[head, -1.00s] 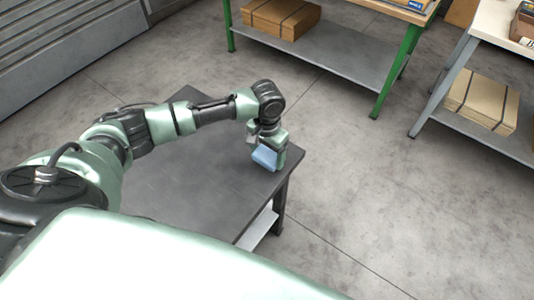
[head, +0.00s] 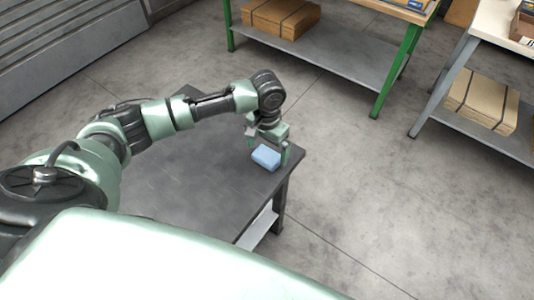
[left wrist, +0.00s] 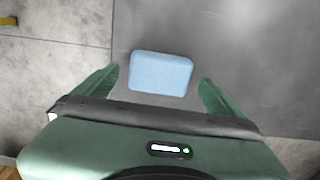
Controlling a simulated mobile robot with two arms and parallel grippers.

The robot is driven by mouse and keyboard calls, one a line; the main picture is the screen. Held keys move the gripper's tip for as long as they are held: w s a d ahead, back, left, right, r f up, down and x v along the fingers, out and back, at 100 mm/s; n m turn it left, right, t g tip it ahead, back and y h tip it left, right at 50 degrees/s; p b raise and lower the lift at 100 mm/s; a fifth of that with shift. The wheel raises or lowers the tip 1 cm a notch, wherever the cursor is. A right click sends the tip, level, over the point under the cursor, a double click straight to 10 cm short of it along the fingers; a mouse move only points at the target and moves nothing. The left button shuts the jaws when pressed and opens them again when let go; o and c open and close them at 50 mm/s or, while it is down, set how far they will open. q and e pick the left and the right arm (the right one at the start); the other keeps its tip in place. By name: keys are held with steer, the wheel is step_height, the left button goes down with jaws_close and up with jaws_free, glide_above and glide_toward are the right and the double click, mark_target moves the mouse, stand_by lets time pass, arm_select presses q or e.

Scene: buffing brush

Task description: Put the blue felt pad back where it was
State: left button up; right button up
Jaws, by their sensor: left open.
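The blue felt pad (head: 266,158) lies flat on the dark table (head: 190,185), near its right corner. In the left wrist view the pad (left wrist: 160,74) sits between and a little beyond the two green fingertips, with a gap on each side. My left gripper (head: 268,148) is open and just above the pad, pointing down; it also shows in the left wrist view (left wrist: 158,88). My right gripper is not in view.
The rest of the visible tabletop is bare. A green-legged bench (head: 320,55) with a cardboard box (head: 280,17) on its shelf stands beyond. Another bench at right holds a box (head: 482,102) on its lower shelf. Concrete floor lies between.

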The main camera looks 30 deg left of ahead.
mark_target(267, 155)
arm_select(q)
step_height(267, 155, up, 10)
steer(key=shift+f, duration=0.2)
